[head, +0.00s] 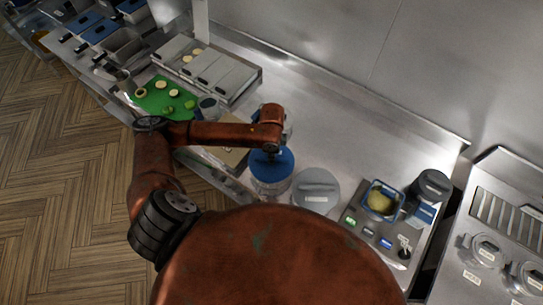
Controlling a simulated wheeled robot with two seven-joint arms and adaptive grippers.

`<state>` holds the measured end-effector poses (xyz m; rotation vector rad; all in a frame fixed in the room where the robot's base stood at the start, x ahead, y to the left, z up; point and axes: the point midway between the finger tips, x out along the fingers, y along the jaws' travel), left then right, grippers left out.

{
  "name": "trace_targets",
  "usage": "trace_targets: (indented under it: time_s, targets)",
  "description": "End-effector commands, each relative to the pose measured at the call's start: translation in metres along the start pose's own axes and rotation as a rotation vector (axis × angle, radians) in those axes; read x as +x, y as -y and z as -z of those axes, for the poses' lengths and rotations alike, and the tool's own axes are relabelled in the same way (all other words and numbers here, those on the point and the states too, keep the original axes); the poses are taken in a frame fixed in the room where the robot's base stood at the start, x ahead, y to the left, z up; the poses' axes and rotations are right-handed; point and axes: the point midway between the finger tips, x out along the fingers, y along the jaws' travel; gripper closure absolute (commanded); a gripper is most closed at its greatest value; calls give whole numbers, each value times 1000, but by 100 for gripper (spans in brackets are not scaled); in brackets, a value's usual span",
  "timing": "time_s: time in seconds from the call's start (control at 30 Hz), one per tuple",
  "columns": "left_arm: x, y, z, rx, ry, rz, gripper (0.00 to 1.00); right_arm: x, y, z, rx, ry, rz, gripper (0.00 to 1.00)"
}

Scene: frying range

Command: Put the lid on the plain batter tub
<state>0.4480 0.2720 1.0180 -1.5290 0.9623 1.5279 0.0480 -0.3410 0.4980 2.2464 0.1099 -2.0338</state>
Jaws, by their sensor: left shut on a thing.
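My left gripper (271,147) points down over a blue round lid (272,165) and is shut on it, as far as I can see. The fingertips are largely hidden by the wrist. The blue lid is over a clear, pale round tub (270,188) near the counter's front edge. I cannot tell from above whether the lid is seated or held just over the rim. A second tub with a grey lid (316,184) and a white label stands close to its right. My right gripper is not in view.
A green board (165,97) with round pieces and covered steel pans (222,75) lie to the left. A blue-rimmed container of yellow food (382,199), a dark canister (433,185) and a control panel (368,232) are to the right. The counter behind the tubs (345,135) is clear.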

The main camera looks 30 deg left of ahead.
Motion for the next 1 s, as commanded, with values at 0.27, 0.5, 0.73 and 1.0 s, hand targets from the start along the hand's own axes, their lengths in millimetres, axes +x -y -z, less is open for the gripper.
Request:
trace_targets:
  time_s: [0.27,0.5,0.73,1.0]
  targets:
    - [0,0,0,0,-1,0,77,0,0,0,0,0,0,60]
    - [0,0,0,0,-1,0,69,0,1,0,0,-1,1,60]
    - [-4,0,0,0,-1,0,69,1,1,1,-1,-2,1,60]
    - [-50,2,1,1,-3,5,69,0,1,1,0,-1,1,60]
